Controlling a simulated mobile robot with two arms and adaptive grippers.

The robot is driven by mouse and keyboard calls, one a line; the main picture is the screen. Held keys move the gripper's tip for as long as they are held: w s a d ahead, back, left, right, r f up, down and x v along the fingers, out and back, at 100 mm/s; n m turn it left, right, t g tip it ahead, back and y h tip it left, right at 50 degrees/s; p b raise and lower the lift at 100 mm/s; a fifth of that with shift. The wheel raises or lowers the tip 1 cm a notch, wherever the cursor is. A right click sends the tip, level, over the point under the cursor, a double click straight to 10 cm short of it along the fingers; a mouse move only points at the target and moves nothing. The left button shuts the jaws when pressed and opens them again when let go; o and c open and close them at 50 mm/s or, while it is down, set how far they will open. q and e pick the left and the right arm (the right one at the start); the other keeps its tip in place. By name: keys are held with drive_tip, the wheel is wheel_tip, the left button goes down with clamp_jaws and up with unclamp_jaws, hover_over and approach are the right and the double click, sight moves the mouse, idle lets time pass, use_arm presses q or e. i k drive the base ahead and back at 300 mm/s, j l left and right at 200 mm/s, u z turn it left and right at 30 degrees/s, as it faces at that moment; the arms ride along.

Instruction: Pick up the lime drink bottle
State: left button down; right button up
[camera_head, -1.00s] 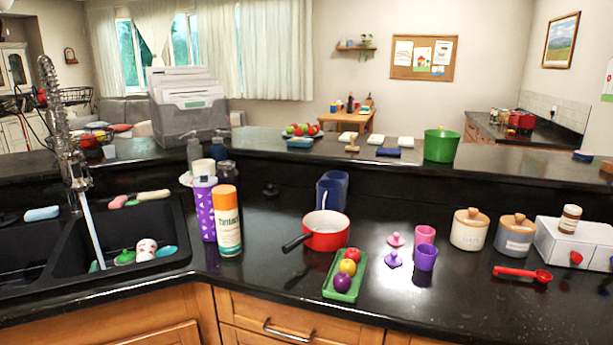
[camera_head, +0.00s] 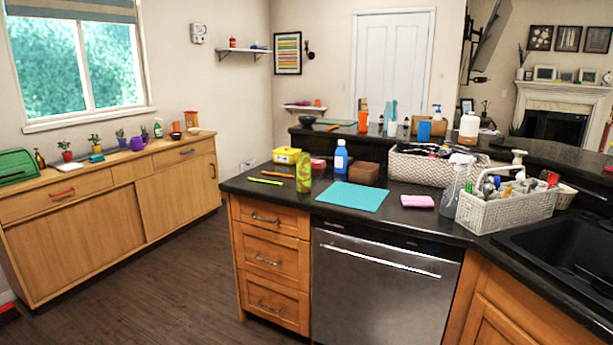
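A lime-green patterned bottle (camera_head: 304,172) stands upright on the black counter, near its left end; it looks like the lime drink bottle. A blue bottle with a white cap (camera_head: 341,157) stands just to its right and behind. A turquoise mat (camera_head: 352,196) lies in front and to the right of it. Neither of my grippers is in view.
A green and an orange utensil (camera_head: 278,174) lie left of the bottle, with a yellow container (camera_head: 287,155) behind. A brown box (camera_head: 364,172), a pink sponge (camera_head: 417,201) and a white caddy (camera_head: 503,208) stand or lie rightward. Open floor (camera_head: 170,275) lies left of the counter.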

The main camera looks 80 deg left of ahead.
sight(304, 162)
drive_tip(key=u, duration=2.8)
drive_tip(key=i+j, duration=0.15)
drive_tip(key=i, duration=0.3)
drive_tip(key=i+j+z, duration=0.15)
drive_tip(key=i, duration=0.3)
